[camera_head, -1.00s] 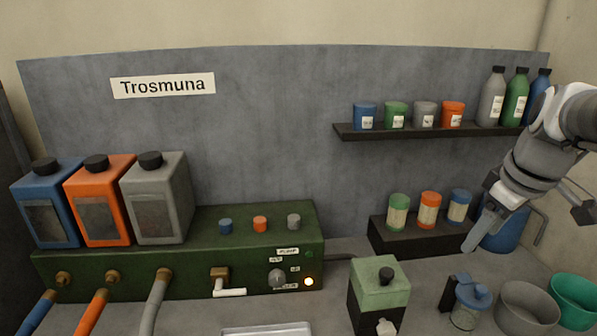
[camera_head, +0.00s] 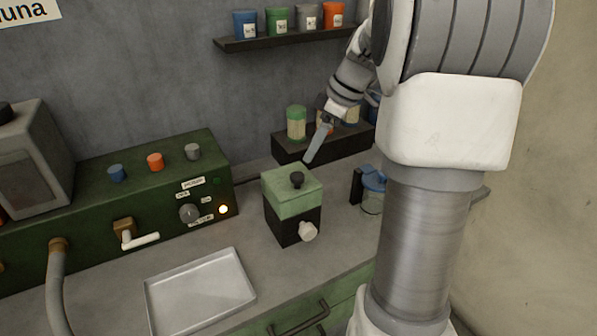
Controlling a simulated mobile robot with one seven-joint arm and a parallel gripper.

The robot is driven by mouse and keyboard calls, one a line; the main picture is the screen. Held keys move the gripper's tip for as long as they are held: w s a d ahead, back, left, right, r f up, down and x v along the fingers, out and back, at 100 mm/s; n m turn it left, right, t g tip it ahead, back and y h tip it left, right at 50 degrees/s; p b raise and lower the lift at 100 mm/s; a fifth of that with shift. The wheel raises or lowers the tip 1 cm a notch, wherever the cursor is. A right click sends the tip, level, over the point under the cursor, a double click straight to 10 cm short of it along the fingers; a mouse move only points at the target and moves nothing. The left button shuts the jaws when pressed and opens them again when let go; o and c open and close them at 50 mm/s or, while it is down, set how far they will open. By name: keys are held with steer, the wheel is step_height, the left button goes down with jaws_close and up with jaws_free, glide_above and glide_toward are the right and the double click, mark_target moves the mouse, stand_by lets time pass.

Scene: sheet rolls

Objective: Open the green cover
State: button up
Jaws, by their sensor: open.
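A white knob sticks out of the box's front. My gripper (camera_head: 314,155) is above and behind the box, slightly to the right, pointing down and apart from the cover. It is seen side-on, with nothing visible in it.
A white tray (camera_head: 200,293) lies front left of the box. A dark green pump unit (camera_head: 130,190) stands to the left. A blue-lidded jar (camera_head: 373,190) stands to the right, partly behind my arm. A low black rack (camera_head: 293,151) with small jars is behind.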

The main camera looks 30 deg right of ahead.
mark_target(297, 175)
steer(key=x, duration=0.9)
steer(key=shift+f, duration=0.2)
jaws_close()
stand_by(1.0)
